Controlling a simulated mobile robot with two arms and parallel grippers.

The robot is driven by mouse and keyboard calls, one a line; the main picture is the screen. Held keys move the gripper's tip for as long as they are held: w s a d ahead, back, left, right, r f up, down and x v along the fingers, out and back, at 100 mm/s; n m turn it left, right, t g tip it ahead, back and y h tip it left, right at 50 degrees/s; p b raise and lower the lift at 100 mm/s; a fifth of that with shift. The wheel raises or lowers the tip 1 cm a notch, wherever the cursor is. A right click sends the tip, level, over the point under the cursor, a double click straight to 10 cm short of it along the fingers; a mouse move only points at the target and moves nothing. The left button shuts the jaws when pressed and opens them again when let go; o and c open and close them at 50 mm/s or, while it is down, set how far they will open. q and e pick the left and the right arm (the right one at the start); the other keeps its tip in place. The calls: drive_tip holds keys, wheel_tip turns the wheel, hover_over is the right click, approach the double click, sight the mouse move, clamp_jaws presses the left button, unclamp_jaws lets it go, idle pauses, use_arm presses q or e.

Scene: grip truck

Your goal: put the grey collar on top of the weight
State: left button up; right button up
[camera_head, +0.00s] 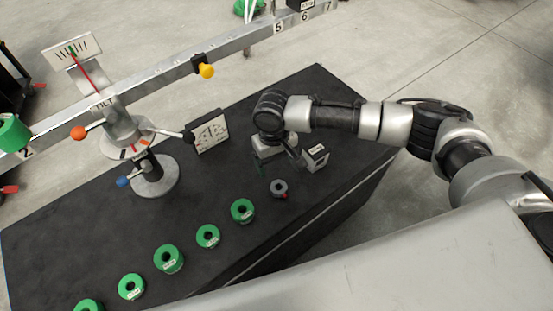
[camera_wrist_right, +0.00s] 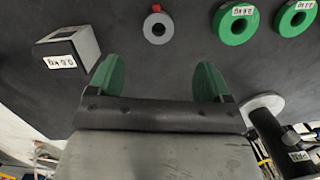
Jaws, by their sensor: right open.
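The grey collar (camera_head: 279,187) is a small ring with a dark hole and a red knob on its side, lying flat on the black table top. It also shows in the right wrist view (camera_wrist_right: 157,28), beyond the fingertips. Several green labelled ring weights (camera_head: 168,258) lie in a row; I cannot tell which thing is the task's weight. My right gripper (camera_head: 280,158) is open and empty, beside the box and apart from the collar. My left gripper is not in view.
The black table (camera_head: 75,240) has a balance stand (camera_head: 153,175) with a long numbered beam (camera_head: 150,87) across it. A dial card (camera_head: 208,132) stands behind my right gripper. Bare table lies between the stand and the green rings.

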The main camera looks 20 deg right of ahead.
drive_tip(key=f, duration=0.7)
drive_tip(key=s+f, duration=0.1)
drive_tip(key=f, duration=0.2)
drive_tip(key=shift+s+d+f+b, duration=0.1)
drive_tip(key=shift+d+f+b, duration=0.15)
drive_tip(key=shift+b, duration=0.15)
drive_tip(key=c, duration=1.1)
drive_tip(key=shift+o, duration=0.2)
drive_tip(key=shift+r+p, duration=1.2)
drive_tip(key=shift+p, duration=0.2)
drive_tip(key=shift+r+p, duration=2.55)
drive_tip(key=shift+p, duration=0.3)
wheel_tip(320, 180, up, 8)
drive_tip(key=f+p, duration=0.1)
drive_tip(key=p, duration=0.7)
hover_over(279, 190)
drive_tip(key=shift+r, duration=0.25)
